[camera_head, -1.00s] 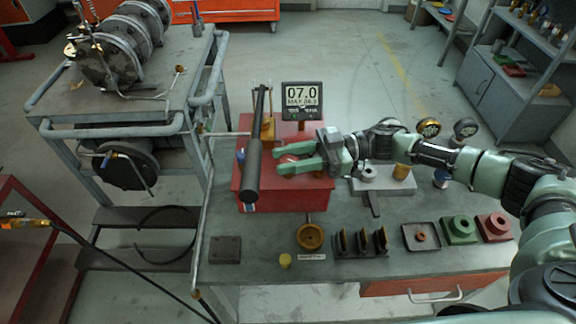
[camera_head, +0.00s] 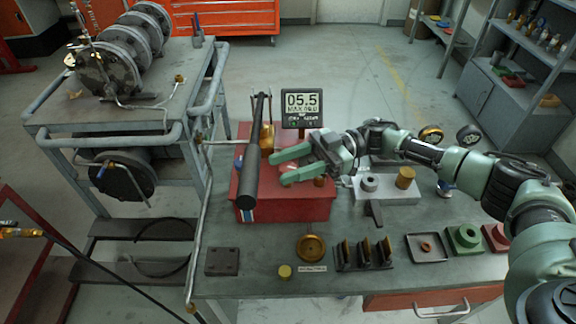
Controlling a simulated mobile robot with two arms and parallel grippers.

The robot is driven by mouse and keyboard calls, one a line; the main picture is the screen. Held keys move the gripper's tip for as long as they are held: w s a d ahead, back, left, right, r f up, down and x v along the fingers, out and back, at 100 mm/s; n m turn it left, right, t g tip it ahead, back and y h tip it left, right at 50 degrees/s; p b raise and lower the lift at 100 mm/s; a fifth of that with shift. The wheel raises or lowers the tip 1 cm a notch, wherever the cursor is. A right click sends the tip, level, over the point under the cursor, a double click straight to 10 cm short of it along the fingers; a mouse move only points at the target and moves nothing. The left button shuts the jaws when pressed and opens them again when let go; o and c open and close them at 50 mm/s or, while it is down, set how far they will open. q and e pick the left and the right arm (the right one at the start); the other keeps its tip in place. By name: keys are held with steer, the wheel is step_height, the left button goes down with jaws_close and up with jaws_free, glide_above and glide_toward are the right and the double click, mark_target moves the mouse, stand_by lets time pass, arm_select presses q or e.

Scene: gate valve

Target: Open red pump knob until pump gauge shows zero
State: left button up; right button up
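The pump is a red box (camera_head: 285,208) on the grey workbench, with a dark cylindrical handle (camera_head: 251,180) standing over its left part. The digital gauge (camera_head: 301,103) behind it reads 05.5. My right gripper (camera_head: 279,170) reaches in from the right over the pump's top, its two green fingers apart, one behind the other. A bit of the red knob (camera_head: 291,168) shows between the fingers; most of it is hidden by them. I cannot tell whether the fingers touch it. My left gripper is not in view.
A brass ring (camera_head: 311,247), a slotted black rack (camera_head: 363,254), a tray (camera_head: 427,247) and a green block (camera_head: 464,238) lie along the bench front. A grey block with a brass cylinder (camera_head: 405,177) stands right of the pump. A metal cart (camera_head: 150,130) is at left.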

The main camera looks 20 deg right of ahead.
steer(key=shift+o, duration=0.2)
steer(key=shift+f, duration=0.1)
steer(key=shift+d, duration=0.25)
steer(key=d, duration=0.2)
steer(key=d+b, duration=0.1)
steer(key=d, duration=0.1)
steer(key=w+d+b, duration=0.1)
steer(key=d, duration=0.1)
steer(key=shift+d, duration=0.6)
